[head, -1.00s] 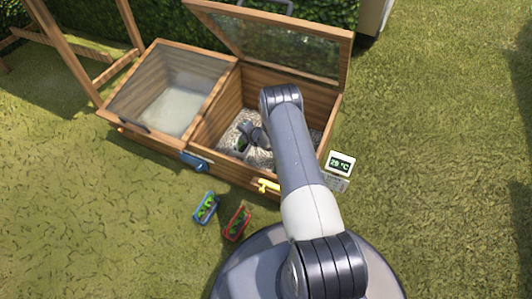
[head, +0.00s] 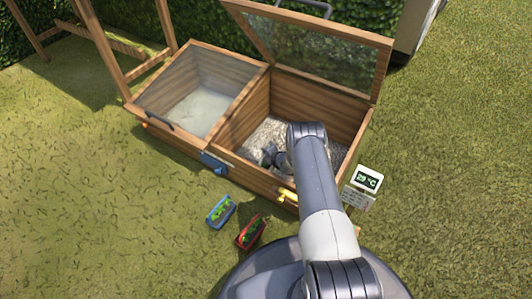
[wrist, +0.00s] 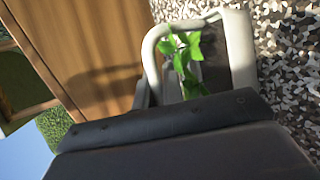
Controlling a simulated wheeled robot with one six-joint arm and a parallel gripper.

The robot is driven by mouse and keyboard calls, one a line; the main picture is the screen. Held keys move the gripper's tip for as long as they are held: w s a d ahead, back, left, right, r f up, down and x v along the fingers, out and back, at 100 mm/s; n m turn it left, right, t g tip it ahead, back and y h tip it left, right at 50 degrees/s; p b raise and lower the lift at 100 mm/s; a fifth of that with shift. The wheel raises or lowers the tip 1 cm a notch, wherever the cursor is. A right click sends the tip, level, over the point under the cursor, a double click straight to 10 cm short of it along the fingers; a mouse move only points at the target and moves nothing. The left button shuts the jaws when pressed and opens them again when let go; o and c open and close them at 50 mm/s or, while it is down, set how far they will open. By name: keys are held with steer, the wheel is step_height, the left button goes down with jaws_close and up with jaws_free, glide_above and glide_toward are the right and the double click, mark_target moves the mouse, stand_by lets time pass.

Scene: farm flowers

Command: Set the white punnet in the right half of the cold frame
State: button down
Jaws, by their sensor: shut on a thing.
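The cold frame (head: 238,166) is a wooden box with two halves. Its right half is open with the glazed lid (head: 318,48) raised, and pale gravel (head: 268,134) covers its floor. My gripper (head: 270,156) is down inside the right half, partly hidden by my arm in the head view. In the wrist view the white punnet (wrist: 149,68) with green seedlings (wrist: 182,58) is right at my dark gripper (wrist: 165,118), which is shut on it. Gravel lies beside the punnet; I cannot tell whether it touches. The head view mostly hides the punnet.
The left half is covered by a closed glass lid (head: 200,105). A blue punnet (head: 220,212) and a red punnet (head: 250,232) stand on the grass in front. A 29 °C display (head: 367,179) stands at the right front corner. A yellow handle (head: 288,196) is on the front wall.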

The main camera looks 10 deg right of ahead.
steer(key=c, duration=1.9)
jaws_free()
steer(key=shift+f, duration=0.15)
steer(key=shift+c, duration=0.2)
steer(key=o, duration=0.4)
steer(key=shift+s+r, duration=0.15)
steer(key=shift+r, duration=0.15)
steer(key=p+v, duration=0.5)
steer(key=v, duration=0.6)
steer(key=shift+s+d+r, duration=0.1)
steer(key=shift+s+d, duration=0.1)
steer(key=shift+s, duration=0.1)
